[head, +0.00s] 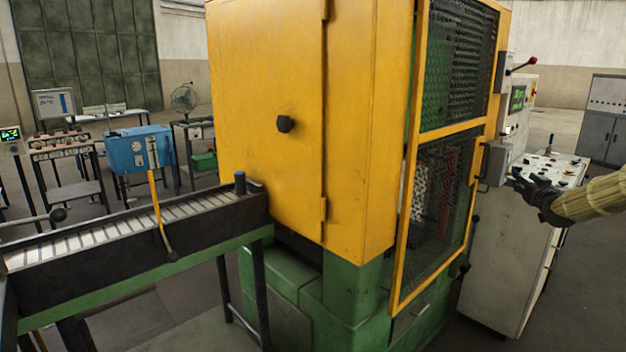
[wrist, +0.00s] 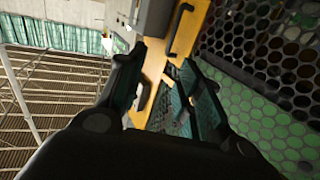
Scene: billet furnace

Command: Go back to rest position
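My gripper (head: 520,180) is at the right in the head view, beside the grey boxes on the yellow machine's right edge and over the control desk. In the wrist view the two fingers of my gripper (wrist: 160,68) stand apart with nothing held between them. Beyond them are the yellow door frame (wrist: 155,62) and a dark handle (wrist: 183,28). I cannot tell how far the fingertips are from the frame.
The yellow furnace cabinet (head: 290,120) has a mesh door (head: 410,200) at its right. The control desk (head: 515,250) stands below my gripper. A roller conveyor (head: 130,225) runs left, with a blue box (head: 140,150) behind it. Open floor lies right of the desk.

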